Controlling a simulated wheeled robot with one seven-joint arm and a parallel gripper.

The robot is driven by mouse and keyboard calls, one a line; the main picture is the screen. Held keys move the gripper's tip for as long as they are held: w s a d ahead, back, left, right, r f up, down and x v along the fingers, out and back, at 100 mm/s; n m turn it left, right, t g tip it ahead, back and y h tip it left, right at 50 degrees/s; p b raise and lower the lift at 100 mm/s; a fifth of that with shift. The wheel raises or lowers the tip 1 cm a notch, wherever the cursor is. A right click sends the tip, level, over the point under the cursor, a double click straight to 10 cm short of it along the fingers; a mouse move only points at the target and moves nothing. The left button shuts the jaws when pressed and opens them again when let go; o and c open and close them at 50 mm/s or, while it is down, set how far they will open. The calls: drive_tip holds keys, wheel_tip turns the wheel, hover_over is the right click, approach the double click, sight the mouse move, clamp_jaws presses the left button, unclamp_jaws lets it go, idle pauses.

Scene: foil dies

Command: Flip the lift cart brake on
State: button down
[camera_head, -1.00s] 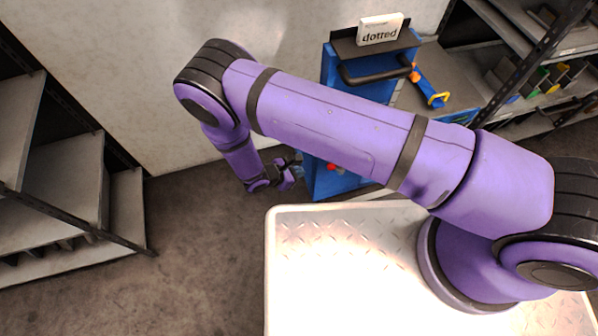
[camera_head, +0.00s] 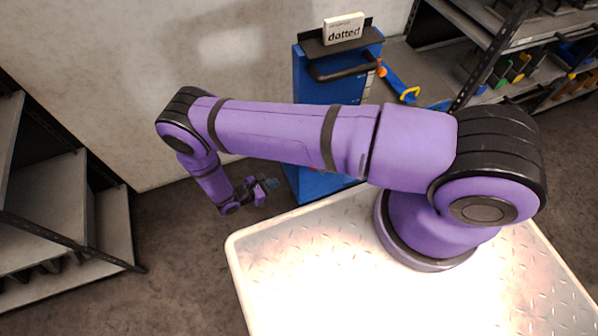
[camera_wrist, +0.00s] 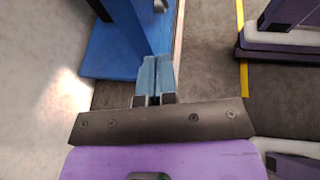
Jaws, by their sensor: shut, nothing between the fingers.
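The lift cart (camera_head: 310,86) is a blue upright body with a black push handle (camera_head: 340,71) near its top. In the head view my arm covers its lower part, and I cannot make out the brake clearly. My gripper (camera_head: 271,184) is low over the floor, just left of the cart's lower body. In the wrist view its pale blue fingers (camera_wrist: 156,62) are shut together and empty. Their tips are close to the blue cart (camera_wrist: 115,50), which fills the upper left; whether they touch it I cannot tell. A small grey part (camera_wrist: 160,5) shows at the top edge.
A white sign reading "dotted" (camera_head: 344,29) sits on top of the cart. An orange, blue and yellow tool (camera_head: 397,82) is beside the handle. Grey shelves (camera_head: 60,205) stand at left, stocked shelves (camera_head: 530,60) at back right. A yellow floor line (camera_wrist: 242,50) and bare floor show.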

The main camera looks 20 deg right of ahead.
drive_tip(key=r+x, duration=0.2)
drive_tip(key=x, duration=1.1)
drive_tip(key=shift+w+d, duration=0.15)
drive_tip(key=shift+d, duration=0.4)
drive_tip(key=shift+f, duration=0.1)
drive_tip(key=shift+d+r, duration=0.6)
drive_tip(key=shift+d, duration=0.15)
drive_tip(key=shift+a, duration=0.1)
